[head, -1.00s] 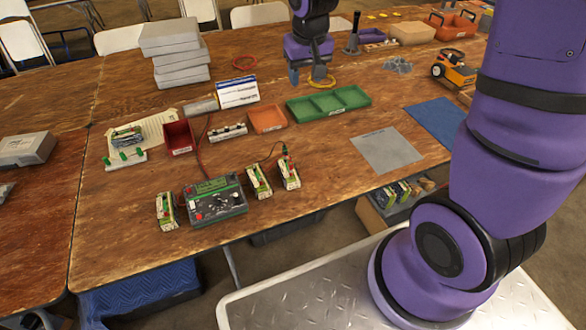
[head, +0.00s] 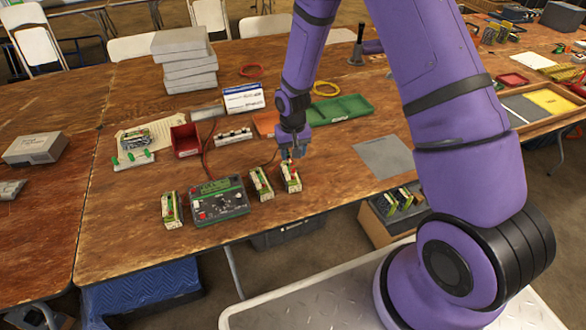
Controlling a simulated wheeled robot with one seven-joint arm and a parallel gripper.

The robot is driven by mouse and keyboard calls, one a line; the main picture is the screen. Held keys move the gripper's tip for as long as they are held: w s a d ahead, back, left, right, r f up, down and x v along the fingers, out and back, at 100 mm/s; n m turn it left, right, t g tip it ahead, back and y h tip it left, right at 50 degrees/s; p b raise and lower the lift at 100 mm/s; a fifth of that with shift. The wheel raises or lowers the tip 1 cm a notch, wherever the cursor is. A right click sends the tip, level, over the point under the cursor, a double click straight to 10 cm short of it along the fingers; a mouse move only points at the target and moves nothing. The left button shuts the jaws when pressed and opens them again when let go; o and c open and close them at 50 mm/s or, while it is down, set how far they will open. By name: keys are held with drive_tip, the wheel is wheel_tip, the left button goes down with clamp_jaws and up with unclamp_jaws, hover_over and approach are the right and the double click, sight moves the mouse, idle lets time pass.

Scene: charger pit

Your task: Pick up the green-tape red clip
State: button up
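My gripper (head: 291,154) points down at the rightmost battery pack (head: 292,183), with its fingertips at the pack's top. The small red and green clip that stood on this pack a second ago is largely hidden by the fingers. I cannot tell whether they are shut on it. A second pack (head: 261,185) stands just left of it, and a third pack (head: 171,209) stands left of the charger. The green and black charger (head: 219,202) sits between them, with leads running from it.
A red bin (head: 185,141), an orange tray (head: 265,124) and a green tray (head: 343,108) stand behind the packs. A grey mat (head: 384,157) lies to the right. A white rack with green pegs (head: 133,158) is at the left. Bare wood lies in front of the packs.

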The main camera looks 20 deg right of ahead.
sight(293, 163)
drive_tip(key=shift+s+f, duration=0.15)
drive_tip(key=shift+f, duration=3.7)
drive_tip(key=c, duration=0.8)
